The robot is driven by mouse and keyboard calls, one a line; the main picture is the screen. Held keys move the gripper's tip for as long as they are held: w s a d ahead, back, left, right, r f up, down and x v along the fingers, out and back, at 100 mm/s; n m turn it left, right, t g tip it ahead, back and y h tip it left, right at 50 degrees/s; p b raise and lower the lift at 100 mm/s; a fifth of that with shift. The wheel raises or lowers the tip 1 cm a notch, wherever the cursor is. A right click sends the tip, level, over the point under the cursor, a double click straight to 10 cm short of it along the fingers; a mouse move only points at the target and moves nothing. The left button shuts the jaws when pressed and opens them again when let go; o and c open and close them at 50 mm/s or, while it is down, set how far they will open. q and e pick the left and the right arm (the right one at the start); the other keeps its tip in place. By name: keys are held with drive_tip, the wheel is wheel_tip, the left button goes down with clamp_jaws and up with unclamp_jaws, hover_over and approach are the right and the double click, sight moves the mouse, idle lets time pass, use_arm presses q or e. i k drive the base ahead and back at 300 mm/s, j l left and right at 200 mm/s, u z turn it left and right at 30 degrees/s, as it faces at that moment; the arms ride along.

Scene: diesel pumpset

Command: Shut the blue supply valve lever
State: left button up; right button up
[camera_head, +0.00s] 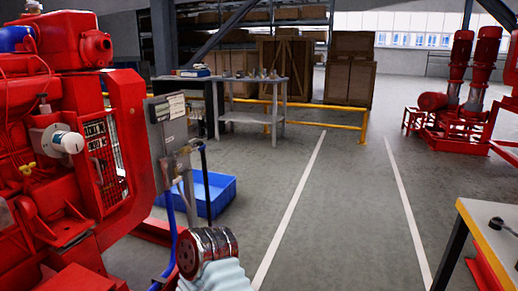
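The red diesel pumpset (70,100) fills the left side of the camera_head view. A white cylinder (68,142) sticks out of its side, with a small yellow fitting (27,168) to its left. A blue part (14,38) sits at the top left of the engine, cut by the picture edge. I cannot make out a blue valve lever for certain, nor its position. No fingers of my left or right gripper show. A white and metallic rounded part (208,252) rises at the bottom; I cannot tell for certain what it is.
A grey control box (168,125) stands beside the engine, with a blue hose (172,235) below. A blue tray (222,193) lies on the floor behind it. A grey table (250,80), a yellow rail (325,125) and red pumps (460,90) stand farther back. A yellow-edged table (487,240) is at right. The middle floor is clear.

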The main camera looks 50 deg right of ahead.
sight(203, 147)
drive_tip(key=z, duration=1.3)
